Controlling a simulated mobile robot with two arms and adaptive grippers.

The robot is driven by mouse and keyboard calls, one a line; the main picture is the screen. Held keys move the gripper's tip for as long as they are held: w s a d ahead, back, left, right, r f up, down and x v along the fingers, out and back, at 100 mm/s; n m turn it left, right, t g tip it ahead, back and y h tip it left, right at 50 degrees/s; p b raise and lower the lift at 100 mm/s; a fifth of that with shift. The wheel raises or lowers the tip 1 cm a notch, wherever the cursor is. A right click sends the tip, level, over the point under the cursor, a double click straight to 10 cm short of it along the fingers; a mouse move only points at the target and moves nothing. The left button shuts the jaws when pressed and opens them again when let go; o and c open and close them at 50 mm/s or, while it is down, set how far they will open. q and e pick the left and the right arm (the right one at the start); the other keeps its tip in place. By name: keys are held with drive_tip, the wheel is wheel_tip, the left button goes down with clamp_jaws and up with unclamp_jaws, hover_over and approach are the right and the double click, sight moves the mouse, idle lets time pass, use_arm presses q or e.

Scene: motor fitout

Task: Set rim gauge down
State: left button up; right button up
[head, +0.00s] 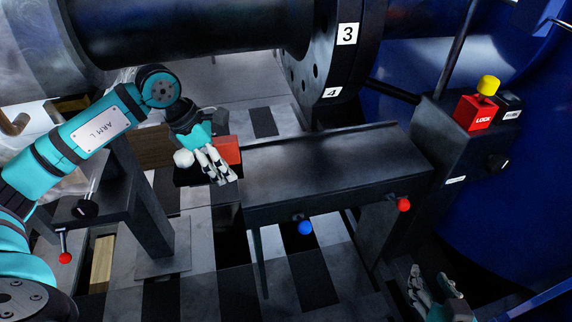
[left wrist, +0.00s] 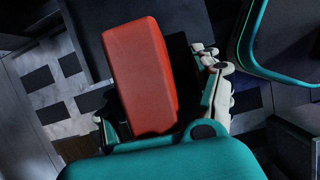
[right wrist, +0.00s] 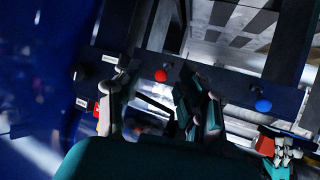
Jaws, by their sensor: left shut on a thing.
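The red-orange block I take to be the rim gauge (head: 228,150) is in my left gripper (head: 217,166), by the left end of the dark bench (head: 335,165). In the left wrist view the gauge (left wrist: 142,75) lies between the fingers, and the left gripper (left wrist: 160,105) is shut on it. A dark flat piece shows beside the hand; I cannot tell whether it belongs to the gauge. In the right wrist view the gauge (right wrist: 265,145) shows at the lower right. My right gripper (right wrist: 160,105) is open and empty; in the head view it (head: 432,290) is low at the right.
A large dark flanged cylinder (head: 346,34) marked 3 and 4 hangs above the bench. A blue knob (head: 305,228) and red knob (head: 403,204) stick out from the bench front. A lock box (head: 475,112) stands right. The bench top looks clear.

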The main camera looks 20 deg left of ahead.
use_arm(q)
drive_tip(key=shift+w+r+n, duration=0.1)
drive_tip(key=shift+r+n, duration=0.05)
drive_tip(key=shift+n, duration=0.15)
drive_tip(key=w+d, duration=0.1)
drive_tip(key=d, duration=0.1)
drive_tip(key=w+d, duration=0.4)
drive_tip(key=d, duration=0.1)
drive_tip(key=shift+b, duration=0.35)
hover_over(304, 167)
drive_tip(key=s+a, duration=0.1)
drive_tip(key=a, duration=0.1)
drive_tip(key=shift+s+d+b, duration=0.15)
drive_tip(key=shift+b, duration=0.3)
drive_tip(key=shift+w+d, duration=0.2)
drive_tip(key=shift+d, duration=0.2)
wheel_tip(304, 167, down, 3)
drive_tip(key=shift+b, duration=0.6)
drive_tip(key=shift+f, duration=0.2)
use_arm(e)
wheel_tip(304, 167, up, 12)
drive_tip(key=w+a+t+y, duration=0.2)
drive_tip(key=t, duration=0.5)
drive_tip(key=shift+w+a+f, duration=0.2)
drive_tip(key=shift+w, duration=0.1)
use_arm(q)
drive_tip(key=shift+f, duration=0.1)
use_arm(e)
drive_tip(key=shift+r+t, duration=0.1)
drive_tip(key=shift+t, duration=0.2)
